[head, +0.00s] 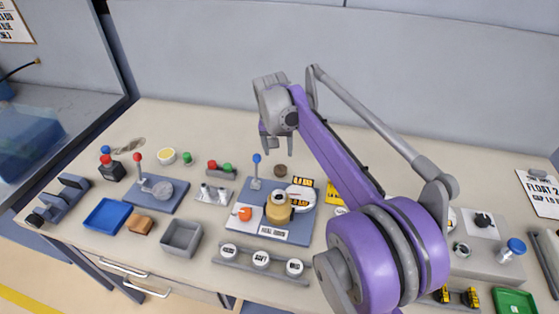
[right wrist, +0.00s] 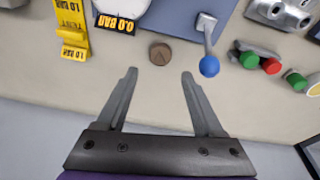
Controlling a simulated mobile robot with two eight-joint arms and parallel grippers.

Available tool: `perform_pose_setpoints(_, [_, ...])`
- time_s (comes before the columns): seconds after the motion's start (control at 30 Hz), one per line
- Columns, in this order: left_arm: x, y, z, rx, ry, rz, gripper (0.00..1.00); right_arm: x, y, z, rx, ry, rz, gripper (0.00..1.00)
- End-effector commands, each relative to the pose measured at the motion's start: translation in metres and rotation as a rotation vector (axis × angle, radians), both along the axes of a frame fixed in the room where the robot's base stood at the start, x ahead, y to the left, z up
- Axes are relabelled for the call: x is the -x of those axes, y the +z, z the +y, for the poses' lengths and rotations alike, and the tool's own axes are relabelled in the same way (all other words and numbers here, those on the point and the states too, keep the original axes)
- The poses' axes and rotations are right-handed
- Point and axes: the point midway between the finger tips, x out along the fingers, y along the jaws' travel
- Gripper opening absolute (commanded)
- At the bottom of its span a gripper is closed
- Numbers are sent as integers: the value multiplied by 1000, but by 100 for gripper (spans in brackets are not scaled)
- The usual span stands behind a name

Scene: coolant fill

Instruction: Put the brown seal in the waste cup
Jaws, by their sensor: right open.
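The brown seal (head: 281,170) is a small round disc lying on the bench behind the blue-grey seal board. In the right wrist view the brown seal (right wrist: 160,54) lies flat, just beyond the fingertips and centred between them. My right gripper (head: 277,148) hangs above the bench near the seal, open and empty; its two fingers spread wide in the right wrist view (right wrist: 160,73). No cup is clearly marked as waste; a grey open square bin (head: 181,238) stands at the front. My left gripper is not in view.
The board's blue-knobbed lever (head: 256,165) stands beside the seal, and its blue knob (right wrist: 209,66) is near one finger. A yellow tag (right wrist: 72,35) and a 0.0 bar label (right wrist: 116,22) lie nearby. A blue tray (head: 107,215) is at the left. Bench behind the seal is clear.

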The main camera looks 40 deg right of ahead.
Motion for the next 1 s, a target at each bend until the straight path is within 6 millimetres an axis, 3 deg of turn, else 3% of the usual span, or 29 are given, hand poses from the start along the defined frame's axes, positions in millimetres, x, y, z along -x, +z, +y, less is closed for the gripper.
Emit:
perform_pose_setpoints(0.03, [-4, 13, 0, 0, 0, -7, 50, -6, 5, -6, -11, 75, 30, 69])
perform_pose_setpoints(0.2, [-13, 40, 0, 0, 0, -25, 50, -17, 2, -18, -71, 389, 133, 69])
perform_pose_setpoints(0.4, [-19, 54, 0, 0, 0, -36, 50, -24, -5, -24, -124, 621, 179, 69])
perform_pose_setpoints(0.7, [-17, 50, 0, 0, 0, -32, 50, -23, -50, -25, -130, 651, 187, 69])
perform_pose_setpoints(1.0, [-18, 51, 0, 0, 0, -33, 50, -22, -76, -25, -129, 649, 185, 69])
